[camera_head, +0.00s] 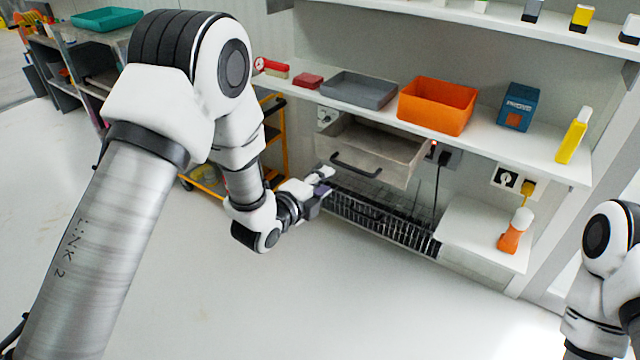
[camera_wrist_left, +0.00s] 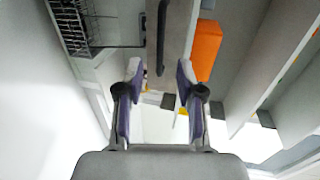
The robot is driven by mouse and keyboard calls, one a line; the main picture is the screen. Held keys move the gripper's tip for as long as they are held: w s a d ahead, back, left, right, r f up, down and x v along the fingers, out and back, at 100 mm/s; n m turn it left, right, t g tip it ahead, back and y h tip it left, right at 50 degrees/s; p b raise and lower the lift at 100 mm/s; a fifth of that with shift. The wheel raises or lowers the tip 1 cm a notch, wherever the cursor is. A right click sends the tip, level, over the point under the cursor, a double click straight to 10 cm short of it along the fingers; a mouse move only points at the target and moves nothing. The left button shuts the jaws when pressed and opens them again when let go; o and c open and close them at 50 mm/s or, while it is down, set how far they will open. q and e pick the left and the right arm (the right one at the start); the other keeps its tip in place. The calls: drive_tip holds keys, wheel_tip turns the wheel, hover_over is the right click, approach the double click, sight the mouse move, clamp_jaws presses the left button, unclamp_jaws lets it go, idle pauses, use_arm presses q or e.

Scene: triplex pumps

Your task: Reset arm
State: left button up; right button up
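My left arm reaches in from the left in the head view, and its gripper (camera_head: 322,181) is near the front of a grey drawer (camera_head: 402,164) under the shelf. In the left wrist view the two fingers of my left gripper (camera_wrist_left: 159,75) stand apart with nothing between them. The drawer's dark handle (camera_wrist_left: 161,38) shows ahead of the fingers there, and the gripper looks clear of it. The drawer is pulled out and looks empty in the part that shows. My right arm shows only in part at the lower right of the head view; its gripper is out of frame.
The shelf above the drawer holds a grey tray (camera_head: 358,91), an orange bin (camera_head: 437,106), a blue box (camera_head: 517,107) and a yellow bottle (camera_head: 574,136). A black wire rack (camera_head: 385,215) is below. An orange spray bottle (camera_head: 515,231) stands on a low ledge. The floor in front is clear.

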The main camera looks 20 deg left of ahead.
use_arm(q)
drive_tip(key=shift+s+a+r, duration=0.15)
drive_tip(key=shift+s, duration=0.5)
drive_tip(key=s+a+f+n+g+y, duration=0.1)
drive_tip(key=s+f+g, duration=0.15)
drive_tip(key=f, duration=0.45)
drive_tip(key=s+f+g, duration=0.1)
drive_tip(key=s+f, duration=0.3)
drive_tip(key=f, duration=0.2)
drive_tip(key=s+a+f+n+g+y, duration=0.15)
drive_tip(key=s+f+n+g, duration=0.3)
drive_tip(key=s+f, duration=0.5)
drive_tip(key=s+a+f+n+g+y, duration=0.1)
drive_tip(key=s+a+f+n+g, duration=0.35)
drive_tip(key=s, duration=0.85)
drive_tip(key=s+n+g, duration=0.3)
drive_tip(key=s+n, duration=0.5)
drive_tip(key=n, duration=0.4)
wheel_tip(320, 180, up, 22)
drive_tip(key=p, duration=2.3)
drive_tip(key=shift+w+d+f+y, duration=0.25)
drive_tip(key=shift+y, duration=0.1)
